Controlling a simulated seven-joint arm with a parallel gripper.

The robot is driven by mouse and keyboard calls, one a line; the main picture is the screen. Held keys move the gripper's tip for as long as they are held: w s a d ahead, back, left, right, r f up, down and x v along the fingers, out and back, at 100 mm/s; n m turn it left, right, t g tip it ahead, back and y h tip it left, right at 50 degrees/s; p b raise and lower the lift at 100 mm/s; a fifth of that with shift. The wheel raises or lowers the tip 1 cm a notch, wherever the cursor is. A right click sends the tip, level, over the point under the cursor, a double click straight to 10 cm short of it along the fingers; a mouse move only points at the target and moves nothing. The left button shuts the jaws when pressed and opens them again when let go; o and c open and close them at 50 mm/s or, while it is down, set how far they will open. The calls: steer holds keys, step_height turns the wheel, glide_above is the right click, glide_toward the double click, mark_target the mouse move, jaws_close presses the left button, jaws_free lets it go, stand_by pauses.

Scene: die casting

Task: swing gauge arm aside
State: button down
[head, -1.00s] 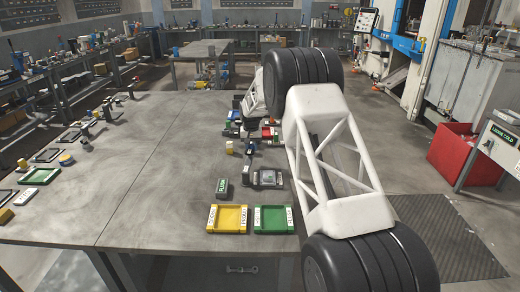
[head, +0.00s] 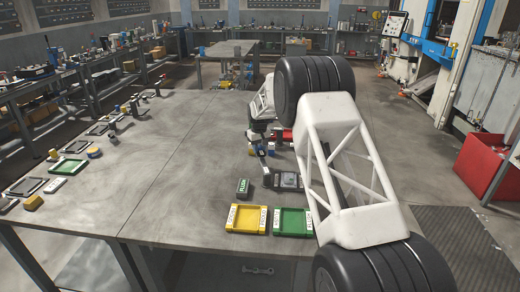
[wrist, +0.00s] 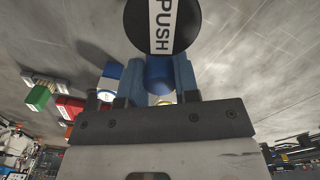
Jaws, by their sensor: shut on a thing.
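In the wrist view, my gripper (wrist: 160,78) has its two blue fingers closed on a blue round knob (wrist: 160,70). A black disc marked PUSH (wrist: 162,22) sits just beyond the knob, in line with it. In the head view, my gripper (head: 262,134) is low over the right part of the table, partly hidden by my own arm. A dark, slim gauge arm (head: 262,157) shows just below it, beside a dark gauge base with a grey face (head: 287,180). Whether the knob belongs to this gauge arm is hard to tell.
A green FLUSH block (head: 243,187), a yellow tray (head: 232,219) and a green tray (head: 276,222) are nearer the front edge. In the wrist view, red (wrist: 70,108) and green (wrist: 39,97) blocks lie left of my fingers. The table's middle is clear.

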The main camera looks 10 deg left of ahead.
steer(key=shift+a, duration=0.15)
steer(key=c, duration=0.8)
jaws_free()
steer(key=shift+c, duration=0.2)
steer(key=shift+r, duration=0.1)
steer(key=shift+r, duration=3.8)
